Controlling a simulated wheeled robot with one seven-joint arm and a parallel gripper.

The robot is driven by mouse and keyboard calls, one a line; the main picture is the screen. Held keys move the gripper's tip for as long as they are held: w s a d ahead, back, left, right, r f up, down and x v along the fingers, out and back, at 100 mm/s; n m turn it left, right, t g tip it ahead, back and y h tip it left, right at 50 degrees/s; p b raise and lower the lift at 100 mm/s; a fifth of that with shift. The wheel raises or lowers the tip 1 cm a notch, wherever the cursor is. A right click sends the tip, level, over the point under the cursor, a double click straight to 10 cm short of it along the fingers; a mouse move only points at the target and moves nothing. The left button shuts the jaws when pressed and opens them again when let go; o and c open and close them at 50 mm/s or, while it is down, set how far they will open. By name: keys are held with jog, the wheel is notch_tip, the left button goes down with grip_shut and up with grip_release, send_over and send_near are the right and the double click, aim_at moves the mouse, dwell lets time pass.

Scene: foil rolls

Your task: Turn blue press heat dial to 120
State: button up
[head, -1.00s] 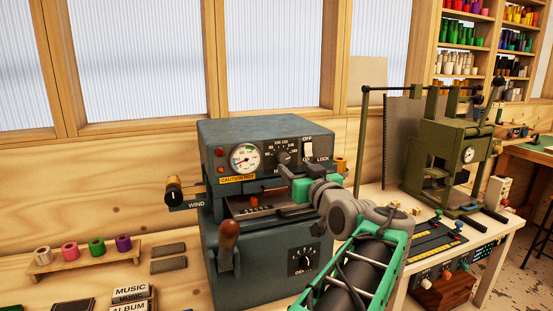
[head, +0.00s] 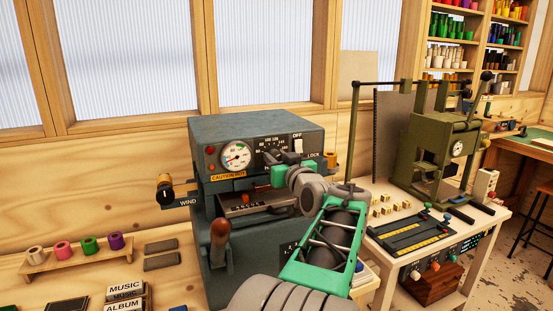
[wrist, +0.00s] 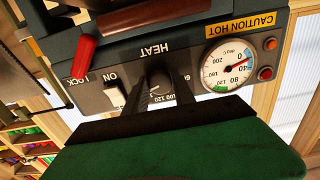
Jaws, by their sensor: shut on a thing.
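The blue-grey press (head: 255,130) stands on the bench against the wooden wall. My gripper (wrist: 161,88) is shut on the dial, with one dark finger on each side. The numbers 100 and 120 show just beside the fingers. The pointer is too hidden to read. In the head view my gripper (head: 275,162) covers most of the dial. The round temperature gauge (head: 236,155) also shows in the wrist view (wrist: 228,65), with a red needle.
A white switch (head: 297,147) sits right of the dial, near the LOCK label. A brown-handled lever (head: 220,231) stands at the front, and a WIND knob (head: 165,192) projects left. An olive press (head: 440,140) stands at right. Foil rolls (head: 88,244) sit at left.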

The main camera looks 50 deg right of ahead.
grip_shut()
jog(key=shift+f+n+b, duration=0.2)
jog(key=shift+n+b, duration=0.1)
jog(key=shift+b, duration=0.4)
jog(key=shift+f+n+b, duration=0.15)
jog(key=shift+n+b, duration=0.25)
jog(key=shift+b, duration=0.7)
jog(key=n+b, duration=0.2)
jog(key=b, duration=0.2)
jog(key=shift+f+b, duration=0.15)
jog(key=shift+b, duration=0.2)
jog(key=n+b, duration=0.4)
jog(key=b, duration=0.2)
jog(key=shift+n, duration=0.4)
jog(key=n+b, duration=0.1)
jog(key=b, duration=0.1)
jog(key=r+n+b, duration=0.1)
jog(key=n, duration=0.1)
jog(key=shift+n+b, duration=0.3)
jog(key=shift+b, duration=0.1)
